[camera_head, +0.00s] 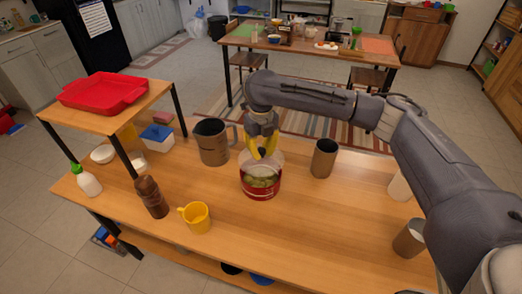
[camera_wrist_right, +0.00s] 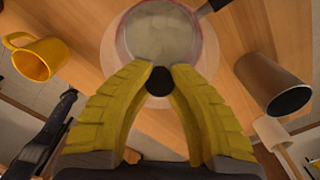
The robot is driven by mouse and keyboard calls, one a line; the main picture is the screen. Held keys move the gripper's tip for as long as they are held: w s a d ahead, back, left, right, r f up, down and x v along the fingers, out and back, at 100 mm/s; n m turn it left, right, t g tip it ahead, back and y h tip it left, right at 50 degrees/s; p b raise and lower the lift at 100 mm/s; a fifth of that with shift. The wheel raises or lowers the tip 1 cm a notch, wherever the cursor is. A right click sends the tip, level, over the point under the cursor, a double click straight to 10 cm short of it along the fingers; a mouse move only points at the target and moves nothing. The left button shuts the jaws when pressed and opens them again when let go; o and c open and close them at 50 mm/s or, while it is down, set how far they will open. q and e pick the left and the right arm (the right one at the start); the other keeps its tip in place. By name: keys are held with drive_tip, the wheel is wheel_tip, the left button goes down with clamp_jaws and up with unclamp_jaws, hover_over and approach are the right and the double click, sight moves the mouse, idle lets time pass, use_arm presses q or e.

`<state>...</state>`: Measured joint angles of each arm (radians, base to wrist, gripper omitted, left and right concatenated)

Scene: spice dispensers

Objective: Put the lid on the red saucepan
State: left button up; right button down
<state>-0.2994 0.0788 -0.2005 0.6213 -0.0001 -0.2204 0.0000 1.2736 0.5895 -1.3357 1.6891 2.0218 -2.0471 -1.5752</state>
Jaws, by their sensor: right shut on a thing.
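The red saucepan (camera_head: 260,193) stands on the wooden table near the middle, with greenish food showing inside. A pale, see-through lid (camera_head: 273,159) is above the pan, over its far part in the head view. My right gripper (camera_head: 263,152) is shut on the lid's dark knob, which shows between the yellow fingertips in the wrist view (camera_wrist_right: 160,81). In that view the saucepan's rim (camera_wrist_right: 120,40) shows around a pale round area. I cannot tell whether the lid touches the rim.
A large grey mug (camera_head: 212,145) stands left of the pan and a brown cup (camera_head: 323,160) right of it. A yellow mug (camera_head: 196,217) and a dark brown bottle (camera_head: 151,197) are at front left. A raised shelf holds a red tray (camera_head: 103,92).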

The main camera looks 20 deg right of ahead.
sight(261, 162)
drive_tip(key=shift+a+f, duration=0.1)
drive_tip(key=shift+f, duration=2.3)
drive_tip(key=shift+f, duration=0.45)
drive_tip(key=c, duration=0.7)
unclamp_jaws()
drive_tip(key=shift+r, duration=0.1)
drive_tip(key=shift+r, duration=3.4)
